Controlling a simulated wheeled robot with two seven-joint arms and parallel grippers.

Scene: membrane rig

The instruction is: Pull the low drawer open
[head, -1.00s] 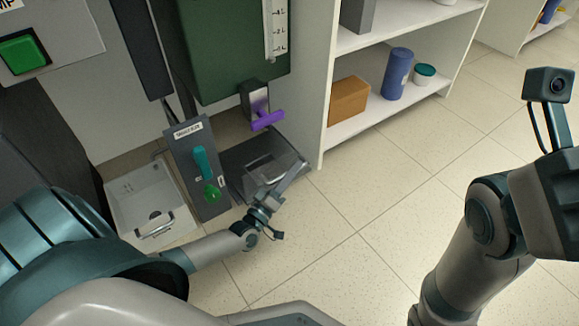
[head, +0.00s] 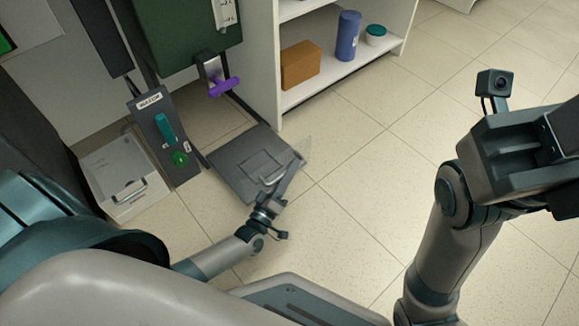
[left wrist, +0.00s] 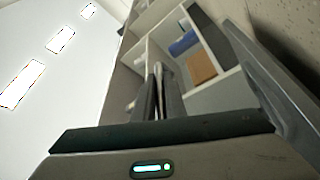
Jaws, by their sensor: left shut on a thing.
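The low drawer (head: 232,172) is a dark grey, shallow tray close to the floor, below the green tank. It stands out past the foot of the lever panel. A pale bar handle (head: 271,179) shows at its front right. My left gripper (head: 286,177) is at this handle and shut on it.
A white bin with a handle (head: 112,165) stands left of the lever panel (head: 160,130). A white shelf holds an orange box (head: 300,66) and a blue cylinder (head: 347,36). The tiled floor at right is clear.

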